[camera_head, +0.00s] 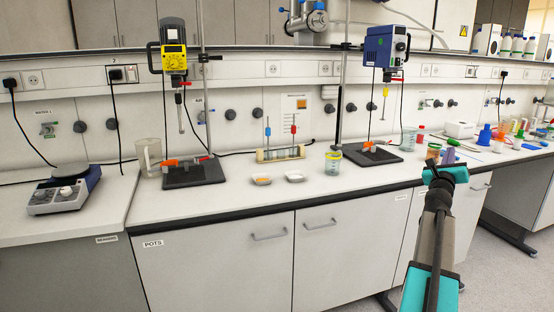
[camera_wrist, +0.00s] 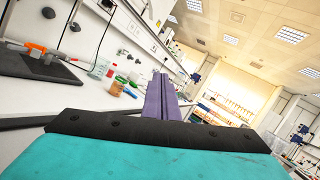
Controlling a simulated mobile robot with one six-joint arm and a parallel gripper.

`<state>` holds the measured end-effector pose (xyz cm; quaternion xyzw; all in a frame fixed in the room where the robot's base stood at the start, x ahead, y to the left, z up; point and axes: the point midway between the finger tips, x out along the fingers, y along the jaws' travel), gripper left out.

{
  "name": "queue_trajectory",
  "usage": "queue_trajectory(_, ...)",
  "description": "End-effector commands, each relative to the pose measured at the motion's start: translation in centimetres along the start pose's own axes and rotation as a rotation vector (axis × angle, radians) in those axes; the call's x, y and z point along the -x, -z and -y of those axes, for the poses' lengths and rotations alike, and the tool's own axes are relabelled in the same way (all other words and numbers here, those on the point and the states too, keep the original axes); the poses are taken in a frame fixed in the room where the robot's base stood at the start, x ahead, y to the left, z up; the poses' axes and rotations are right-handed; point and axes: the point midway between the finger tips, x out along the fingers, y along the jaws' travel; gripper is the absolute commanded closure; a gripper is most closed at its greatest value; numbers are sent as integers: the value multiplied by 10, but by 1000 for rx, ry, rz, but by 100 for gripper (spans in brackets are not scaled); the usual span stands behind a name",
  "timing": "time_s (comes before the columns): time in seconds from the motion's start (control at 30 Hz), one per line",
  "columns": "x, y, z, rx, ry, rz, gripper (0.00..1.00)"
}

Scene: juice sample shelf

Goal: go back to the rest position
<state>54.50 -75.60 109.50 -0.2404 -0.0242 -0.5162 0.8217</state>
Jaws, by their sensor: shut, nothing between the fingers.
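My arm reaches up from the lower right of the head view. My gripper (camera_head: 449,155) is at its far end, in front of the bench's right part. In the wrist view its two purple fingers (camera_wrist: 162,85) lie together with nothing between them. The gripper appears raised and clear of the worktop, pointing along the bench. Its lower part is hidden by the arm in the head view.
The white bench (camera_head: 330,200) carries two stirrer stands, yellow (camera_head: 174,55) and blue (camera_head: 385,50). A glass beaker (camera_head: 333,163), two small dishes, and a hotplate (camera_head: 65,192) stand left of my arm. Several bottles and containers crowd the bench behind my gripper.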

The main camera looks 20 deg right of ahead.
Motion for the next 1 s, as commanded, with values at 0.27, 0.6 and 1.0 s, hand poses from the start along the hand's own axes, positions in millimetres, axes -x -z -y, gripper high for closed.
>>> queue_trajectory(0.27,38,46,-129,231,-244,-72,100)
queue_trajectory(0.6,116,99,-271,520,-559,-93,100)
queue_trajectory(1.0,248,160,-407,865,-956,-24,100)
